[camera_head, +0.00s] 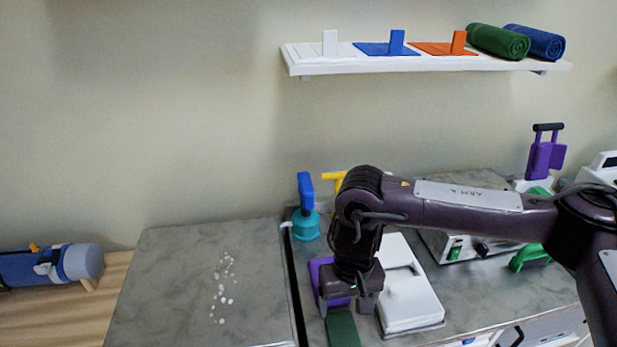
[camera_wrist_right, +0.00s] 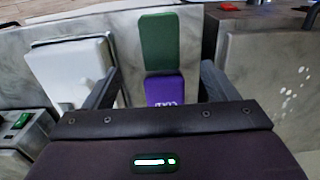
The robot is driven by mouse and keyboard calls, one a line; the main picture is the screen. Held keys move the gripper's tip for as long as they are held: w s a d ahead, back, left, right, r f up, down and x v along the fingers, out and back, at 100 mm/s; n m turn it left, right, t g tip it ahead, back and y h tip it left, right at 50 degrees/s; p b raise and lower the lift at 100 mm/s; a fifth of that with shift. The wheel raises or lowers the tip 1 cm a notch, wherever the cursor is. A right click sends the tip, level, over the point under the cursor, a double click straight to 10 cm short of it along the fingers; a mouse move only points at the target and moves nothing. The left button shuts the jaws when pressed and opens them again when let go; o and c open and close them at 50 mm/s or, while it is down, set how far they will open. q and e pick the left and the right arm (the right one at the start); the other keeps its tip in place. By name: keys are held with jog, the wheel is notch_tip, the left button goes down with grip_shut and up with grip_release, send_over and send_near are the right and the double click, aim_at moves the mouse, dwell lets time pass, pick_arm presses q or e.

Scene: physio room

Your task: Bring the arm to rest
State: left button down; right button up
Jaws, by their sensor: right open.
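My right arm reaches in from the right in the head view, its wrist pointing down over the worktop. My right gripper (camera_head: 345,306) is open, with its two fingers well apart. It also shows in the wrist view (camera_wrist_right: 158,84), with nothing held between the fingers. A purple pack with lettering (camera_wrist_right: 164,90) lies below, between the fingers as seen from the wrist. In the head view the gripper partly hides this purple pack (camera_head: 321,272). A dark green pad (camera_head: 342,328) lies beside it, also seen in the wrist view (camera_wrist_right: 159,42). My left gripper is not in view.
A white flat box (camera_head: 408,300) lies close beside the gripper. A teal and blue bottle (camera_head: 306,222) stands behind. A wall shelf (camera_head: 430,65) holds several coloured items and rolled towels. White pellets (camera_head: 222,290) lie on the left worktop, otherwise bare.

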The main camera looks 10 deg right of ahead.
jog(key=s+a+f+n+t+y, duration=0.1)
jog(key=s+a+n+y, duration=0.2)
jog(key=a, duration=0.6)
jog(key=s+a+f+n+y, duration=0.1)
jog(key=s+a+n+y, duration=0.2)
jog(key=a, duration=0.6)
jog(key=a+r+n+t+y, duration=0.2)
jog(key=a+r+t+y, duration=0.2)
jog(key=a+r, duration=0.5)
jog(key=w+d+f+m+t+h, duration=0.25)
jog(key=d+m+h, duration=0.3)
jog(key=d, duration=1.15)
jog(key=s+d+f+g+h, duration=0.2)
jog(key=s+d+f, duration=0.25)
jog(key=d, duration=0.35)
jog(key=s+d+f+g+h, duration=0.2)
jog(key=s+d+f, duration=0.25)
jog(key=d, duration=0.25)
jog(key=s+d+f+g+b, duration=0.1)
jog(key=s+f, duration=0.2)
jog(key=f, duration=2.8)
jog(key=s+d+f, duration=0.1)
jog(key=s+f, duration=0.8)
jog(key=s, duration=0.1)
jog(key=s+d+f+g+b, duration=0.1)
jog(key=s+d+f, duration=0.1)
jog(key=s+f, duration=0.8)
jog(key=shift+d, duration=0.25)
